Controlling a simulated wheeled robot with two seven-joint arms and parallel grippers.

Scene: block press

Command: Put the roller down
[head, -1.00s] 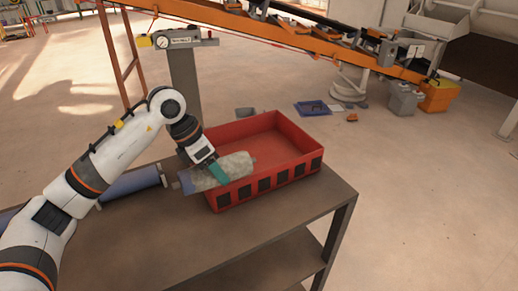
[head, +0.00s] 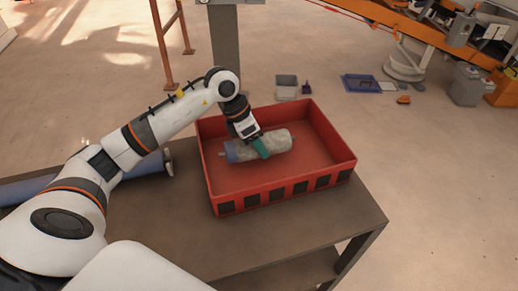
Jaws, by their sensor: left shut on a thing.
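The roller (head: 279,142) is a grey, dusty cylinder with a bluish left end. It lies roughly level inside the outline of a red crate (head: 285,193) on the table. My left gripper (head: 262,152), with teal fingers, is shut on the roller near its middle-left. I cannot tell whether the roller touches the crate floor. The gripper hides part of the roller. My right gripper is not in view.
The crate stands on a dark brown table (head: 178,218) and is otherwise empty. A second bluish roller (head: 148,165) lies on the table at left, partly behind my left arm. The table's front is clear. A grey post (head: 225,45) stands behind the crate.

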